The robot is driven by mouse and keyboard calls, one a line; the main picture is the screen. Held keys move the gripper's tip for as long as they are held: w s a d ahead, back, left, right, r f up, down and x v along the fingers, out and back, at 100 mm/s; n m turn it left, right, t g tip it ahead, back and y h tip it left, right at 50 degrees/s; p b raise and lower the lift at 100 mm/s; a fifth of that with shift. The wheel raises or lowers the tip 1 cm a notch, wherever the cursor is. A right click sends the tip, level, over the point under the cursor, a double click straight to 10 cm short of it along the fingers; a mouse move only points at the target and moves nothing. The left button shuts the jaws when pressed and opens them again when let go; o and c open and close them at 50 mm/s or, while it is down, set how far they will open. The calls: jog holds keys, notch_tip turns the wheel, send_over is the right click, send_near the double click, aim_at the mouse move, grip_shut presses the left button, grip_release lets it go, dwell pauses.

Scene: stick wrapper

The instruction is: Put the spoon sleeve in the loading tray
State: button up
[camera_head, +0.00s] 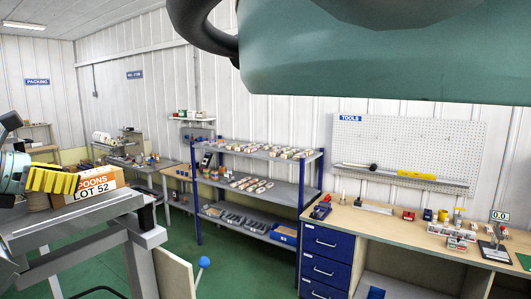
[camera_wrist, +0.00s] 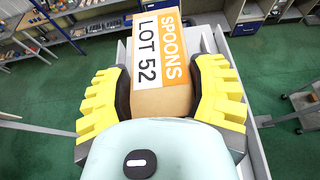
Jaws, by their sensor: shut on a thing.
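The spoon sleeve (camera_wrist: 160,98) is a brown cardboard box with an orange and white label reading "SPOONS LOT 52". My gripper (camera_wrist: 161,75) has its yellow ridged fingers with dark pads against both long sides of it. In the head view my gripper (camera_head: 50,180) is at the left edge, and the sleeve (camera_head: 100,184) shows just beyond the fingers. A grey metal frame with a flat top (camera_head: 75,217) lies below the sleeve. I cannot tell whether it is the loading tray, or whether the sleeve touches it.
A blue-posted shelf rack (camera_head: 252,188) with small goods stands in the middle. A workbench (camera_head: 410,232) with blue drawers and tools is at the right. A lever with a blue ball knob (camera_head: 203,262) stands near the frame. Green floor is open between them.

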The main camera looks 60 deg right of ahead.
jog(key=shift+f+p, duration=1.05)
jog(key=shift+p, duration=0.05)
jog(key=o, duration=1.2)
jog(key=shift+o, duration=0.2)
jog(key=shift+a+b, duration=0.5)
jog(key=shift+b, duration=0.2)
jog(key=b+v, duration=0.4)
jog(key=shift+a+r, duration=0.1)
jog(key=shift+a, duration=0.2)
jog(key=a+r+p, duration=0.2)
jog(key=a+p, duration=0.1)
jog(key=shift+a+r, duration=0.25)
jog(key=shift+r, duration=0.1)
jog(key=p+v, duration=0.2)
jog(key=p, duration=0.2)
jog(key=shift+f, duration=0.1)
jog(key=shift+a+p, duration=0.2)
jog(key=shift+p, duration=0.3)
jog(key=shift+f, duration=0.15)
